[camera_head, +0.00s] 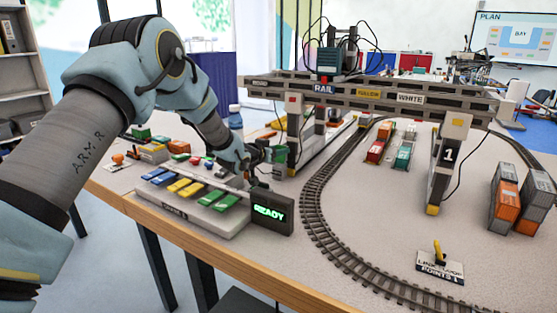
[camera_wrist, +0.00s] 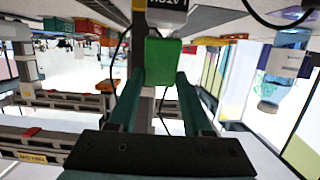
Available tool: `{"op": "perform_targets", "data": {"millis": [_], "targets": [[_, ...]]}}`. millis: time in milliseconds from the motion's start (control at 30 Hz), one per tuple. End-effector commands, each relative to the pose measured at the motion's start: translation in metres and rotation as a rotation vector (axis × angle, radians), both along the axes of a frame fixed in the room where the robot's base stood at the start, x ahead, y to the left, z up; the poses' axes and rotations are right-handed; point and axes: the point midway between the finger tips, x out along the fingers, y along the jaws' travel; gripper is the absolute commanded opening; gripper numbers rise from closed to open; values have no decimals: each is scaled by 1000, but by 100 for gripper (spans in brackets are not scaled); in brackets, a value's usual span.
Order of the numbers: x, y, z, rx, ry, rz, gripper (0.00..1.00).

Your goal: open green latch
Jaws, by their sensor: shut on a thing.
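A bright green block (camera_wrist: 163,62), which looks like the green latch, sits between the two dark fingers of my gripper (camera_wrist: 161,85) in the wrist view. My gripper is shut on it. A grey post shows behind and below the block there. In the head view, my gripper (camera_head: 264,156) is at the table's left part, behind the READY display and beside the left leg of the gantry crane. The grip itself is small and partly hidden by the gripper in that view.
A control panel with blue, yellow and green paddles (camera_head: 225,203) and a READY display (camera_head: 270,212) stands in front. The gantry beam (camera_head: 365,95) spans the curved track (camera_head: 318,205). Containers (camera_head: 505,200) stand at the right. A bottle (camera_wrist: 283,65) shows in the wrist view.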

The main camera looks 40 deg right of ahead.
Motion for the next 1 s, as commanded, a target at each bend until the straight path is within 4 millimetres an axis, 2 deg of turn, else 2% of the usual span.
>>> {"op": "perform_targets", "data": {"millis": [33, 600, 633, 900, 1000], "targets": [[0, 1, -8, -19, -5, 0, 0], [-1, 5, -1, -83, -23, 1, 0], [-1, 5, -1, -83, -23, 1, 51], [-1, 5, -1, -83, -23, 1, 80], [-1, 5, -1, -83, -23, 1, 80]]}}
